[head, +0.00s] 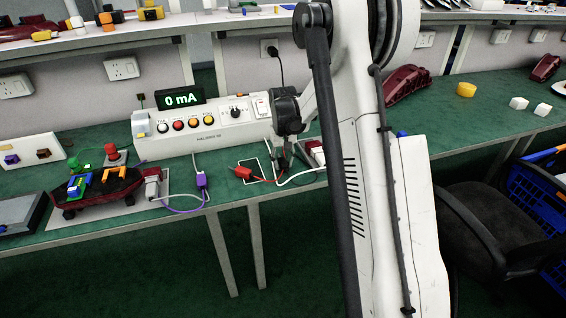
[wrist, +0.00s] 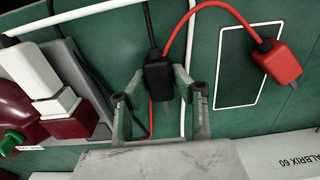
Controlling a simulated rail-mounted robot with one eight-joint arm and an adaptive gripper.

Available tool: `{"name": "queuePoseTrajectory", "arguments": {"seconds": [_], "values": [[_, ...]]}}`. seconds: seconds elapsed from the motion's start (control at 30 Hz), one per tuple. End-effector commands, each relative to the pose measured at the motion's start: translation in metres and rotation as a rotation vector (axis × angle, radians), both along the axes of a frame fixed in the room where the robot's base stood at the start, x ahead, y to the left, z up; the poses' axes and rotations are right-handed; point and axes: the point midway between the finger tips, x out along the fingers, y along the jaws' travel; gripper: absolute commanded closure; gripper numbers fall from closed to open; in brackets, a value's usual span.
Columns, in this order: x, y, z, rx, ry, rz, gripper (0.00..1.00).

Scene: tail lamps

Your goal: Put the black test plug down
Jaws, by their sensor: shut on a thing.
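The black test plug (wrist: 160,75) is between the two fingers of my gripper (wrist: 160,104) in the wrist view, with its cable running up and away. My gripper is shut on it. In the head view my gripper (head: 284,150) is low over the green bench in front of the tester, and the plug is hard to make out there. I cannot tell whether the plug touches the bench. The red test plug (wrist: 283,62) lies beside it, at the white-outlined rectangle (wrist: 226,100); the red plug also shows in the head view (head: 244,172).
The white tester (head: 210,134) with a display reading 0 mA (head: 181,98) stands behind. A white connector (wrist: 35,75) on a dark red block is close to my gripper. White and red cables cross nearby.

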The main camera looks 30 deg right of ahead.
Motion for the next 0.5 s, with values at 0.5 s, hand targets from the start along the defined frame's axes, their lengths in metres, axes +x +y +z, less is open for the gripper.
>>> {"name": "queuePoseTrajectory", "arguments": {"seconds": [0.5], "values": [[0.0, 0.0, 0.0019, 0.0, 0.0, 0.0, 0.57]]}}
